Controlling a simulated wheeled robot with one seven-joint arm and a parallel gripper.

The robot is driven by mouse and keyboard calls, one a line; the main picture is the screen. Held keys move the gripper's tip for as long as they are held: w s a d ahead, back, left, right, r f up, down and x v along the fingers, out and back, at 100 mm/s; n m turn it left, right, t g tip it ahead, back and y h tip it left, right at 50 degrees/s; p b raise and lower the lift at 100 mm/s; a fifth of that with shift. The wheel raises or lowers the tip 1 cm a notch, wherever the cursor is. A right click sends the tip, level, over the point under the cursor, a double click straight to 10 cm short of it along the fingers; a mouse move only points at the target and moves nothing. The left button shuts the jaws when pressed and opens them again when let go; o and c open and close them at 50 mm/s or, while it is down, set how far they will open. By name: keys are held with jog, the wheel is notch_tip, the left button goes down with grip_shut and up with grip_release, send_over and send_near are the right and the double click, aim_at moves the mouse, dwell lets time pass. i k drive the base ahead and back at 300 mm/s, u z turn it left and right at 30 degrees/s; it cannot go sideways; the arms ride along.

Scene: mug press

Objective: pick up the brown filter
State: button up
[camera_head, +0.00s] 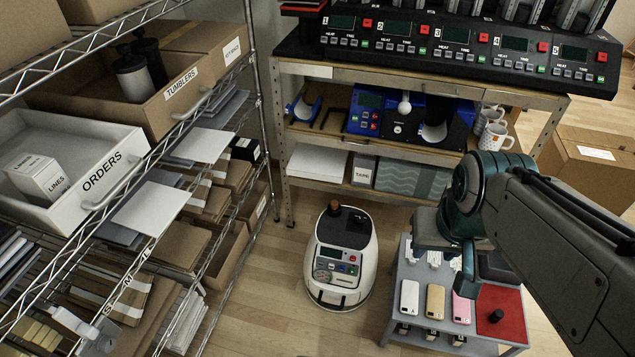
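A small brown cylinder (334,208), which looks like the brown filter, sits on top of the white rounded machine (330,290) on the floor. It is small in view, so I cannot be sure what it is. My gripper (462,284) is at the right, above the low grey table and well to the right of the brown cylinder. It points down and touches nothing that I can make out. My arm hides part of it, and its finger gap does not show clearly.
The low grey table (398,335) bears phone cases (435,302) and a red mat (513,335) with a small black cylinder (496,316). A wire shelf (262,130) stands left, a workbench (330,72) behind. Wooden floor (262,310) is clear around the machine.

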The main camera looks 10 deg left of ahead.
aim_at(335, 205)
jog(key=u, duration=1.8)
jog(key=i, duration=1.15)
jog(key=z, duration=2.6)
